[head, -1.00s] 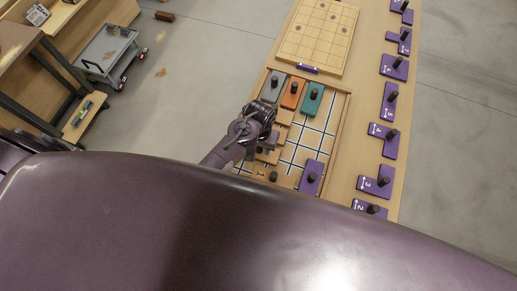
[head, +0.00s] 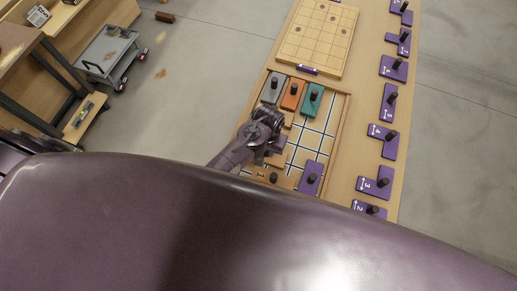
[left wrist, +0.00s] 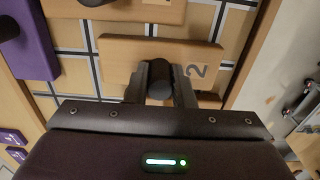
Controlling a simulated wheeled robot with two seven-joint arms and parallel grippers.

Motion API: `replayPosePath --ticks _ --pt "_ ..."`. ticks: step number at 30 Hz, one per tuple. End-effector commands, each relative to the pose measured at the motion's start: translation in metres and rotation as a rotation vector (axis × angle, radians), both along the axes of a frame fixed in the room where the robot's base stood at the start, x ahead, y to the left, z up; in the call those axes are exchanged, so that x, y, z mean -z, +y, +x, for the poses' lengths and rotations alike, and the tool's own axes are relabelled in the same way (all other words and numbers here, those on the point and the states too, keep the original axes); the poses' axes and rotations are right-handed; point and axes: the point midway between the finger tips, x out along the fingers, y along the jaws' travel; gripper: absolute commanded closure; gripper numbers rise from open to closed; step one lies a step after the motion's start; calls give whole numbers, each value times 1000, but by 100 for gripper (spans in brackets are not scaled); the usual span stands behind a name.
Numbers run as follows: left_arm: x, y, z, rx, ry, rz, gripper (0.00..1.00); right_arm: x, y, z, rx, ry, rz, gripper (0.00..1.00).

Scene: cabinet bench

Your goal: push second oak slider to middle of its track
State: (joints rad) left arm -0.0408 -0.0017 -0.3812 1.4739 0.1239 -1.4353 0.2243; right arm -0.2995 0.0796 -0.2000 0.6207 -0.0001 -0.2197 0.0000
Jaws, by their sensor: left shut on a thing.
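The second oak slider (left wrist: 130,62), a light wooden block marked 2, lies on the white-and-dark track grid in the left wrist view. Both fingers of my left gripper (left wrist: 160,85) are shut around its black knob. In the head view my left gripper (head: 272,140) is over the left part of the board and hides much of this slider; an oak edge (head: 276,158) shows below it. The oak slider marked 1 (head: 262,173) lies nearer me, and its edge also shows at the top of the left wrist view (left wrist: 120,10). My right gripper is not in view.
Grey (head: 271,90), orange (head: 291,94) and teal (head: 312,100) sliders stand at the board's far end. A purple slider (head: 310,178) lies at its near right. Several purple numbered pieces line the bench's right side. Grid cells right of my gripper are clear.

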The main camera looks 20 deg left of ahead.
Motion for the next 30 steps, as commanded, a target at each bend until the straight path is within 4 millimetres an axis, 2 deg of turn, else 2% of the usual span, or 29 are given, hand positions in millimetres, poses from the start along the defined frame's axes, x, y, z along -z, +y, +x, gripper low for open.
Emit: replayPosePath --ticks 18,30 --pt "-1 -44 -1 2 0 -1 91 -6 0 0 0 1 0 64" --pt "0 -51 -2 0 0 0 91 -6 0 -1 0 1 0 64"
